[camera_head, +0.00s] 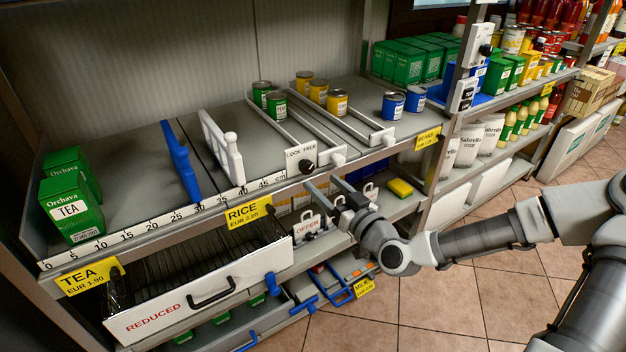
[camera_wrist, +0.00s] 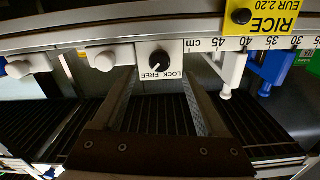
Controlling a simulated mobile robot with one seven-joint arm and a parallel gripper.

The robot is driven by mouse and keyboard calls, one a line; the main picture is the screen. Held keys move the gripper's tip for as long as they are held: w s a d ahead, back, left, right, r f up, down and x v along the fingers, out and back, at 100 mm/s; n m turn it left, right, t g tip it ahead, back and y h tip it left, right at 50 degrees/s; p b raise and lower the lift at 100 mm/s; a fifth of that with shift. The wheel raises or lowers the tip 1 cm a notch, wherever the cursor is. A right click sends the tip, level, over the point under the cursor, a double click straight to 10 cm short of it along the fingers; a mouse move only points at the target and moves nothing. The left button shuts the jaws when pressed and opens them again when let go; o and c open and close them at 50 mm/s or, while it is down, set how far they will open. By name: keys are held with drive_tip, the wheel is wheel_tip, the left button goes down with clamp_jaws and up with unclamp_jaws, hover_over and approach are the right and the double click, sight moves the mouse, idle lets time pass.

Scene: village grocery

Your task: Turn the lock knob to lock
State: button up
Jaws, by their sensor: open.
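The lock knob (camera_head: 307,166) is a small black dial on a white plate marked LOCK FREE (camera_head: 301,153), on the front edge of the upper shelf. In the wrist view, which is upside down, the knob (camera_wrist: 159,60) sits near the top centre. Its light pointer mark appears to point down-left, towards the FREE side. My gripper (camera_head: 322,181) is open and empty just in front of and below the plate. In the wrist view its two fingers (camera_wrist: 160,78) stand apart, one on each side of the knob, without visible contact.
White divider ends (camera_wrist: 103,58) stick out beside the plate. The yellow RICE tag (camera_head: 249,210) and TEA tag (camera_head: 90,279) hang on the shelf edge. The REDUCED drawer (camera_head: 200,298) juts out below left. Cans and a white divider (camera_head: 222,148) stand on the shelf above. The floor at right is clear.

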sight(309, 170)
drive_tip(key=shift+b+x, duration=0.45)
drive_tip(key=shift+x, duration=2.25)
clamp_jaws()
